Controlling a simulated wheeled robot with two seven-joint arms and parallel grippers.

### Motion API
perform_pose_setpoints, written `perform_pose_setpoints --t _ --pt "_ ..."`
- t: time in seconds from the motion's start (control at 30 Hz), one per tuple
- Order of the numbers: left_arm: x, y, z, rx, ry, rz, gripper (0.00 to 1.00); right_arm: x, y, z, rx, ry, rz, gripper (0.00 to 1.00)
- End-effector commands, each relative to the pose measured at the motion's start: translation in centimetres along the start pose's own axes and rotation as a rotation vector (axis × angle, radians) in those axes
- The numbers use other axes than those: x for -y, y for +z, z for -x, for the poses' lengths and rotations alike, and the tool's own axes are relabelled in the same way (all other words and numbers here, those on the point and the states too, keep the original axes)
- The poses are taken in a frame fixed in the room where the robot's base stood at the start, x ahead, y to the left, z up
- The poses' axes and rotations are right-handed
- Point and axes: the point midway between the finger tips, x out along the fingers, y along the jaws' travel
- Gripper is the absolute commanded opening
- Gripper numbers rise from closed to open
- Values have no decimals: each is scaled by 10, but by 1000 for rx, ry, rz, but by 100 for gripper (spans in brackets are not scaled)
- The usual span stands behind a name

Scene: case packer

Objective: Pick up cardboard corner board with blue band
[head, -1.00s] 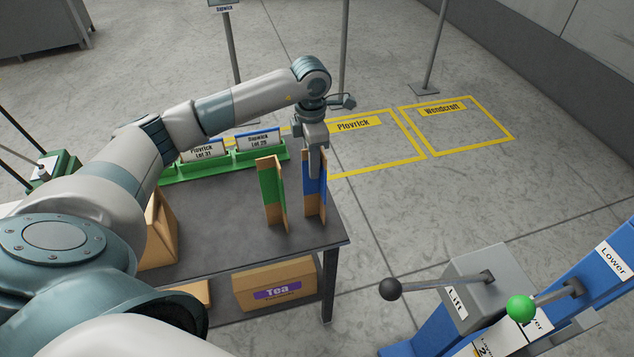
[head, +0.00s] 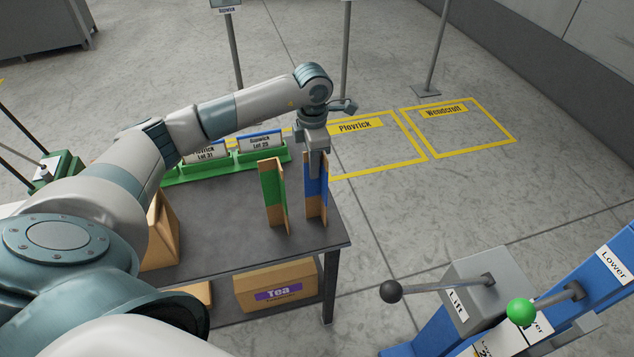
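The cardboard corner board with the blue band (head: 312,203) stands upright near the right end of the dark table. My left gripper (head: 316,167) points down at the top of this board, with its finger in front of the blue band. I cannot see both fingertips, so whether it grips the board is unclear. A second corner board with a green band (head: 272,190) stands upright just to the left. My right gripper is out of view.
The dark table (head: 225,225) has green trays (head: 215,168) with labelled cards at its back edge. A Tea box (head: 275,287) sits on the shelf below. A brown carton (head: 162,235) is partly behind my arm. A lever console (head: 470,285) stands at lower right.

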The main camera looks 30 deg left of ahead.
Motion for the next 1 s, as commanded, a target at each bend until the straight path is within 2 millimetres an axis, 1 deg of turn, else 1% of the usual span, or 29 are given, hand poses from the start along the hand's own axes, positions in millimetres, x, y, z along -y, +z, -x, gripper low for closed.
perform_pose_setpoints --t 0.17,0.27,0.37,0.53,0.6,0.9,1.0 --pt "0 0 2 1 1 0 0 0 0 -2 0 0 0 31" --pt "0 1 7 3 1 0 0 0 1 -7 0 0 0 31" --pt "-1 1 15 3 2 0 0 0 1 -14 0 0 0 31" --pt "-1 1 39 5 4 0 0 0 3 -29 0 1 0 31" --pt "10 13 46 6 1 -5 0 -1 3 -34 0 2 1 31" --pt "53 54 82 5 3 -5 0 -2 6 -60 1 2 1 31" --pt "64 65 93 5 3 -3 0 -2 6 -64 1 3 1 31"
